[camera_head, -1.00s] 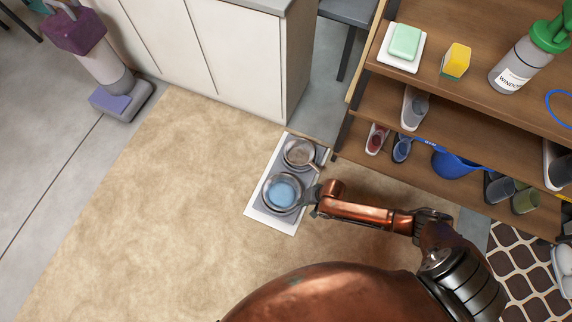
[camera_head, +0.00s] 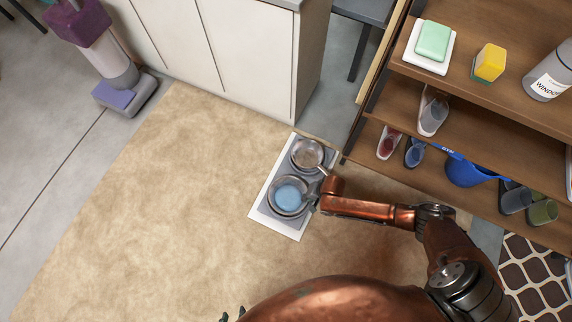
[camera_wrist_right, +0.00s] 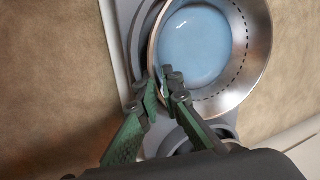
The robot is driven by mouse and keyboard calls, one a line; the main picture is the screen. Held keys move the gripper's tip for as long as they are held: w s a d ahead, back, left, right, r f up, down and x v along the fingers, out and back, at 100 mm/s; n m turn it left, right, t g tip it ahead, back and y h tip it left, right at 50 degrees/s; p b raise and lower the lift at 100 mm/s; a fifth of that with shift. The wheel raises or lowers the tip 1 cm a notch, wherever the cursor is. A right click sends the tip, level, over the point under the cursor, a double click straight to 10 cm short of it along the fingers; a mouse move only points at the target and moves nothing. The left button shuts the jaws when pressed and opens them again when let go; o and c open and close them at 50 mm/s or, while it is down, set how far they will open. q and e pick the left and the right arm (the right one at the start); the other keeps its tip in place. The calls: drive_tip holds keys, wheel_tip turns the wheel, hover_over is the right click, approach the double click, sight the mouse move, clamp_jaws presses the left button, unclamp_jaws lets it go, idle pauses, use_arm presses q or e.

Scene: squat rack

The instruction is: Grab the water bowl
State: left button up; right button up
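The water bowl (camera_head: 289,195) is a round metal bowl with blue water, in the near part of a grey and white bowl stand (camera_head: 277,226). It fills the top of the right wrist view (camera_wrist_right: 205,45). My right gripper (camera_head: 314,198) reaches it from the right in the head view. In the right wrist view its two green fingers (camera_wrist_right: 163,88) are close together, one on each side of the rim, and appear shut on it. The fingers hide part of the rim. Only the fingertips of my left gripper (camera_head: 233,314) show at the bottom edge, apart and empty.
A second metal bowl (camera_head: 307,154) sits in the far part of the stand. A white cabinet (camera_head: 245,55) is behind. The beige rug (camera_head: 150,210) is clear on the left.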

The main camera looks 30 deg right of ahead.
use_arm(q)
drive_tip(key=shift+a+f+t+b, duration=0.2)
drive_tip(key=shift+f+t+b, duration=0.05)
drive_tip(key=shift+f, duration=0.35)
drive_tip(key=shift+a+f+t+b, duration=0.2)
drive_tip(key=shift+f+t+b, duration=0.05)
drive_tip(key=shift+f, duration=0.3)
drive_tip(key=shift+r, duration=0.1)
